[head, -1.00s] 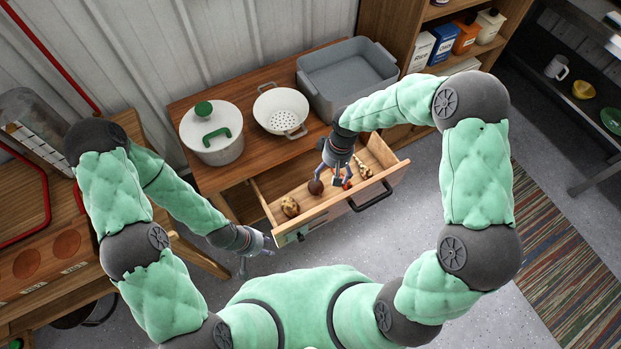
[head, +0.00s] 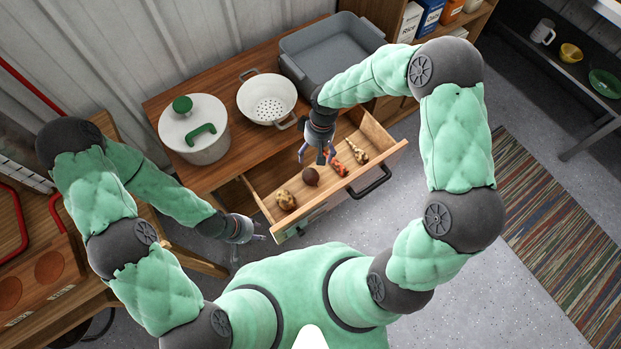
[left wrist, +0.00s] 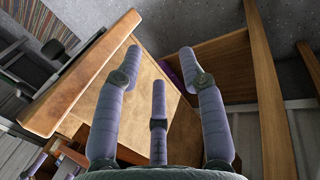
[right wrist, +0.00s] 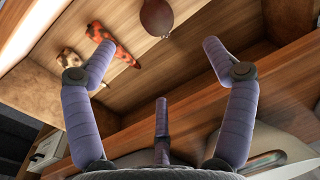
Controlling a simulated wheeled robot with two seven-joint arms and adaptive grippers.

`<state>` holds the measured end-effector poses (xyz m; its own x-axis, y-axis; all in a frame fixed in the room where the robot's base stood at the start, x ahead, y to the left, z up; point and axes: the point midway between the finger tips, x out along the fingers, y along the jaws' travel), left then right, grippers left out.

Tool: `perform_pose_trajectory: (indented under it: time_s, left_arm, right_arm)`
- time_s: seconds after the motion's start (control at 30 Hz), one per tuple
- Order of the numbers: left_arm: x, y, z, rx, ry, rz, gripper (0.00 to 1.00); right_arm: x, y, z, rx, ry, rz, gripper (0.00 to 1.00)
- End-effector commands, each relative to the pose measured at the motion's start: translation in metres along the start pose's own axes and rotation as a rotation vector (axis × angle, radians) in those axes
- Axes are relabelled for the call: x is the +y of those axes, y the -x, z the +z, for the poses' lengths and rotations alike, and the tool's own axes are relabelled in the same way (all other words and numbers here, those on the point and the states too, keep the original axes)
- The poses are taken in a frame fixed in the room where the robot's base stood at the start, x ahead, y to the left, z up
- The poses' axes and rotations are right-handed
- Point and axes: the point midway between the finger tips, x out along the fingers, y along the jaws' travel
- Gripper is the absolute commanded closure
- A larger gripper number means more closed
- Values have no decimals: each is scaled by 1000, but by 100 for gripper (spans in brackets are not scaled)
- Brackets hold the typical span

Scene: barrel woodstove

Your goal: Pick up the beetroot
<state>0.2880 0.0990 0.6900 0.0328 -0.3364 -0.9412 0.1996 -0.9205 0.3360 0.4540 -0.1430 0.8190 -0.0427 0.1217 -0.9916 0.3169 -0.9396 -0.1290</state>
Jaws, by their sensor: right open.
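The beetroot (head: 311,176) is a dark round root lying in the open wooden drawer (head: 365,184). It also shows at the top of the right wrist view (right wrist: 156,16), beyond and between the fingertips. My right gripper (head: 317,160) is open and empty over the drawer, just behind the beetroot in the head view and apart from it in the right wrist view. My left gripper (head: 251,240) is open and empty outside the drawer's front left corner. In the left wrist view its fingers (left wrist: 165,65) are spread, with nothing between them.
A potato-like root (head: 286,199) lies left of the beetroot. An orange-red root (head: 339,167) and a pale knobbly root (head: 356,150) lie to its right. A lidded pot (head: 194,130), white colander (head: 267,98) and grey tub (head: 328,50) stand on the cabinet top above.

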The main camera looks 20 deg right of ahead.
Motion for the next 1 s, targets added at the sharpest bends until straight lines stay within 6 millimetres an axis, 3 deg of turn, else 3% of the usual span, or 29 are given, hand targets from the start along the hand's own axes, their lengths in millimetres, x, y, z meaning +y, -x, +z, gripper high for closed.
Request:
perform_pose_trajectory:
  time_s: [0.33,0.63,1.0]
  left_arm:
    - [-19,-53,-2,-1,0,0,60]
    - [-22,-62,-2,0,0,0,60]
    - [-28,-78,-3,0,0,0,60]
  right_arm:
    - [7,-56,0,0,0,0,15]
    - [8,-71,0,-2,0,0,15]
    - [8,-118,0,-1,1,0,15]
